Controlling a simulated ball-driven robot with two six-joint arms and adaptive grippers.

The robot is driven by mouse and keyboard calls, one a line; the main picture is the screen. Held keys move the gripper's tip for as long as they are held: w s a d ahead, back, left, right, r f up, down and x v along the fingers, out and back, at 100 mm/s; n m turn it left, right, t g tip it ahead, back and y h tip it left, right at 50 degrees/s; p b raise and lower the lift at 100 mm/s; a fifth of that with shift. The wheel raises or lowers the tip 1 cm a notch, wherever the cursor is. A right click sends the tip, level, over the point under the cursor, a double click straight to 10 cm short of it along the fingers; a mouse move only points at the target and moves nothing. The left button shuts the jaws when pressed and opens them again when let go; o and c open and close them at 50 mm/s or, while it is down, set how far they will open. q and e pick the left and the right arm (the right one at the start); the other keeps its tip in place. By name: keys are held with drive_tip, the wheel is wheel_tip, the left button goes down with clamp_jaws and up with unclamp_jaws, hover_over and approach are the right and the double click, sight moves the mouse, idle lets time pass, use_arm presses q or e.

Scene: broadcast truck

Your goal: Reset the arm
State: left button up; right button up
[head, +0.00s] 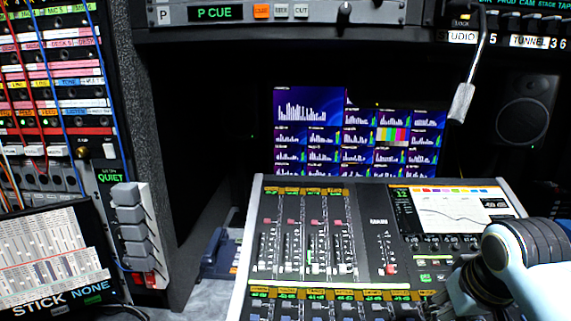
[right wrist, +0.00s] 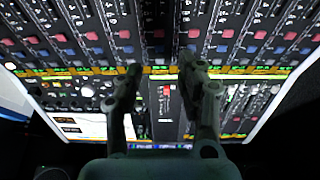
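My right gripper (right wrist: 160,72) shows in the right wrist view with its two dark fingers apart and nothing between them. It is over the mixing console (right wrist: 165,130), whose faders and knobs show around and between the fingers. Whether the fingertips touch the panel I cannot tell. In the head view, part of my right arm (head: 520,255), white with dark joints, reaches in at the lower right, in front of the console's right side. The right gripper itself is not visible there. My left arm and left gripper are in neither view.
The mixing console (head: 375,215) fills the lower right, with a lit screen (head: 450,208). A monitor (head: 360,135) stands behind it. A lamp on a thin stalk (head: 462,100) hangs at upper right. A patch rack (head: 50,90) and a tilted screen (head: 45,260) are at left.

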drive_tip(key=s+r+n, duration=0.1)
drive_tip(key=s+r, duration=0.2)
drive_tip(key=s, duration=2)
wheel_tip(320, 180, down, 34)
drive_tip(key=s+d+g+b, duration=0.2)
drive_tip(key=d+b, duration=0.1)
drive_tip(key=b, duration=0.6)
use_arm(q)
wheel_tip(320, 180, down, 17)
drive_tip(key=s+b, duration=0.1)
drive_tip(key=b, duration=0.6)
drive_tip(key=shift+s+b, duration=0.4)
use_arm(e)
drive_tip(key=s+f, duration=0.9)
drive_tip(key=f, duration=0.3)
drive_tip(key=s+f+g, duration=0.1)
drive_tip(key=s+f, duration=0.8)
drive_tip(key=f, duration=0.3)
drive_tip(key=shift+s+d+f, duration=0.3)
drive_tip(key=shift+d+f, duration=0.05)
drive_tip(key=shift+f, duration=0.05)
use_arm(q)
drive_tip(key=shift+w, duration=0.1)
use_arm(e)
drive_tip(key=shift+s, duration=0.1)
